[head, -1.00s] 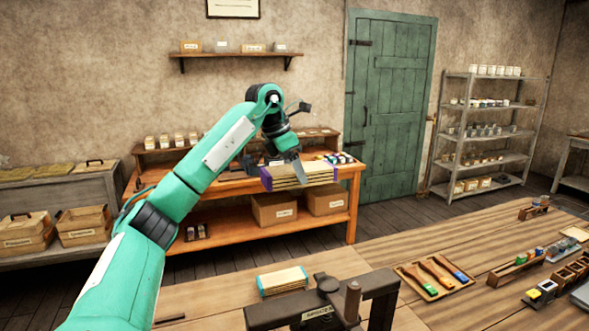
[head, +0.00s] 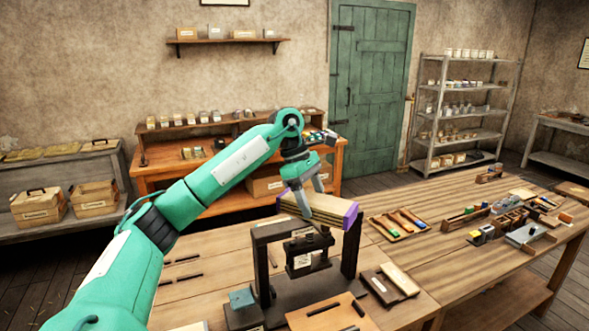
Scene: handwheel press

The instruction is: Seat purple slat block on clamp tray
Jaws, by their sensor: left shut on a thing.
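My left gripper (head: 308,196) is shut on the purple slat block (head: 325,208), a stack of pale wooden slats with purple ends. It holds the block in the air, at the height of the press's top and seemingly over or behind it. The dark handwheel press (head: 352,248) stands on the near table, with a labelled plate (head: 307,257) hanging between its posts. A tan board (head: 328,313) lies in front of the press at the bottom edge; I cannot tell whether it is the clamp tray. My right gripper is out of view.
A small teal piece (head: 242,298) is left of the press. Two flat boards (head: 390,284) lie right of it. A tray of coloured-tipped tools (head: 399,224) and several small boxes lie farther right on the table. Bare tabletop shows between them.

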